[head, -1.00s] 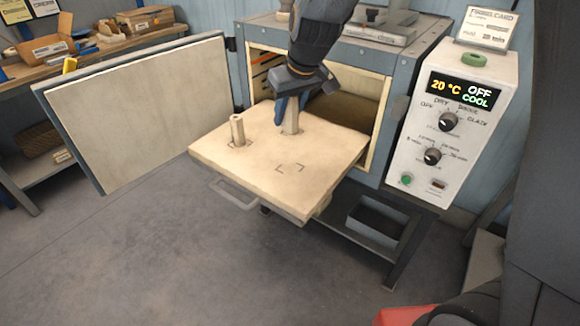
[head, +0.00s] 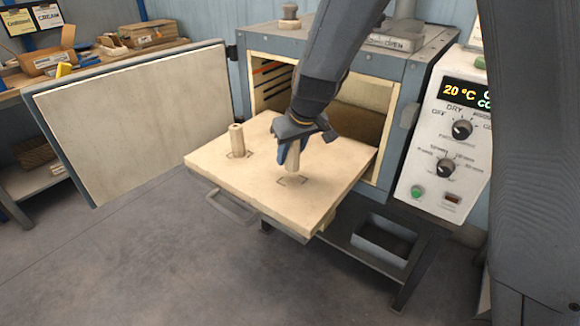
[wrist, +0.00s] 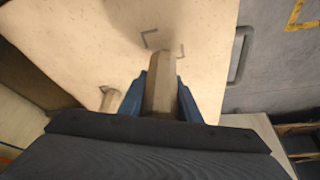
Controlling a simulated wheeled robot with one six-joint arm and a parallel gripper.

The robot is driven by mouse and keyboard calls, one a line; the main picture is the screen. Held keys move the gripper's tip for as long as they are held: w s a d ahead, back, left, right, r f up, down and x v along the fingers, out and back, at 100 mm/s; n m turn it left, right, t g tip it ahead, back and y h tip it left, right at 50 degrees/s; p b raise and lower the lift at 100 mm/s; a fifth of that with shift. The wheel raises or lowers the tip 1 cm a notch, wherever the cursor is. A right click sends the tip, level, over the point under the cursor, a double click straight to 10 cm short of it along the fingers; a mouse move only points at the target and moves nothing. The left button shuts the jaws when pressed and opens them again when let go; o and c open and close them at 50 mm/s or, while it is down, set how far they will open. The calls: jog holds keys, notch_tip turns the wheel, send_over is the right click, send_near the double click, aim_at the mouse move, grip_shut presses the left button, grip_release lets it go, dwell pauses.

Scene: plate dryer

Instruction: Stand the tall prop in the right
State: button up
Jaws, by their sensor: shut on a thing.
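The kiln's opening (head: 350,105) lies behind the shelf. Its door (head: 140,115) hangs open at the left. A handle (head: 232,207) sticks out of the shelf's front edge. A control box (head: 445,140) stands at the right. The shelf between the props is clear.

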aim_at(297, 147)
jog(key=shift+f, duration=1.95)
jog(key=shift+f+b, duration=0.2)
jog(key=shift+b, duration=0.15)
jog(key=o, duration=1.2)
jog(key=shift+r, duration=0.2)
jog(key=shift+r, duration=0.35)
jog(key=v, duration=1.1)
jog(key=shift+s+d+r, duration=0.1)
jog(key=shift+s, duration=0.05)
jog(key=s+d+f+m+g+h, duration=0.1)
jog(key=s+d+f+m+g, duration=0.1)
jog(key=s+d, duration=0.5)
jog(key=s+d+f+m+g+h, duration=0.1)
jog(key=s+d+f+m, duration=0.3)
jog(key=s+d, duration=0.4)
jog(key=s+f, duration=0.1)
jog(key=s, duration=0.4)
jog(key=shift+d+g, duration=0.25)
jog(key=shift+g, duration=0.15)
